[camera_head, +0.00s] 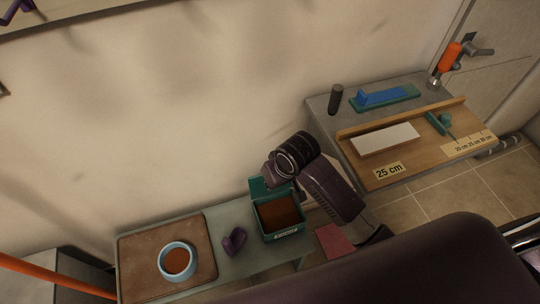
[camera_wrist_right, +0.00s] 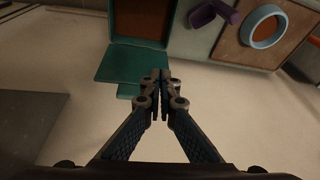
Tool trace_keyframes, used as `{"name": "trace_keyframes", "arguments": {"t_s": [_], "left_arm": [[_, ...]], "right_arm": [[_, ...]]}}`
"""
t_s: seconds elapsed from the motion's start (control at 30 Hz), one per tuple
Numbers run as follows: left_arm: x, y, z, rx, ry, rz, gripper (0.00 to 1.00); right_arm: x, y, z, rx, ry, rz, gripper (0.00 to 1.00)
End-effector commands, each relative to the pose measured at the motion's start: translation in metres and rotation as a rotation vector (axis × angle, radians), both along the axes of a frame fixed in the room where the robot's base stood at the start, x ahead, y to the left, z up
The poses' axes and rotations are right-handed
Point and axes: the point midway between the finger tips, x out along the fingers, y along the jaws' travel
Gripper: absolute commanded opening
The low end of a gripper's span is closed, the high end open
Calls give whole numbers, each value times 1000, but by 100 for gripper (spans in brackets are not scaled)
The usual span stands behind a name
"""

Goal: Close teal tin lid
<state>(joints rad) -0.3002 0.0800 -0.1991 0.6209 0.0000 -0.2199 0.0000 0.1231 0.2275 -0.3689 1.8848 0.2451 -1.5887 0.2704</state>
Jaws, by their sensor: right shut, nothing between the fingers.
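The teal tin (camera_head: 298,232) stands on a narrow grey-green bench with brown contents inside. Its teal lid (camera_head: 262,188) is open, raised at the tin's back edge. In the right wrist view the tin (camera_wrist_right: 112,22) is at the top and the lid (camera_wrist_right: 122,65) extends below it. My right gripper (camera_wrist_right: 160,78) is shut and empty, with its fingertips beside the lid's right edge; contact cannot be told. In the head view my right arm comes over the tin's right side, and the fingertips are mostly hidden behind the wrist. My left gripper is not in view.
A purple scoop-like object (camera_head: 234,241) lies left of the tin. A blue-rimmed bowl (camera_head: 162,259) sits on a brown board (camera_head: 134,256). A pink-red piece (camera_head: 333,241) is right of the tin. A workbench (camera_head: 317,105) stands farther right; the wall is close behind.

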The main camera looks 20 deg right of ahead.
Motion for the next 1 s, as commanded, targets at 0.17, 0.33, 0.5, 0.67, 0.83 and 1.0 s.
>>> {"name": "trace_keyframes", "arguments": {"t_s": [0.17,0.33,0.5,0.67,0.83,1.0], "left_arm": [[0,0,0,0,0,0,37],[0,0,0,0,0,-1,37],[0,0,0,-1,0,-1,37],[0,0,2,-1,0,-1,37],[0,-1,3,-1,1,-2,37],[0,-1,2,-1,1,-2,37]], "right_arm": [[74,-11,25,-34,1,-57,0],[116,-26,45,-55,5,-116,0],[130,-32,51,-62,8,-143,0],[135,-32,37,-62,11,-144,0],[144,-32,7,-62,11,-143,0],[152,-31,-21,-63,10,-144,0]]}}
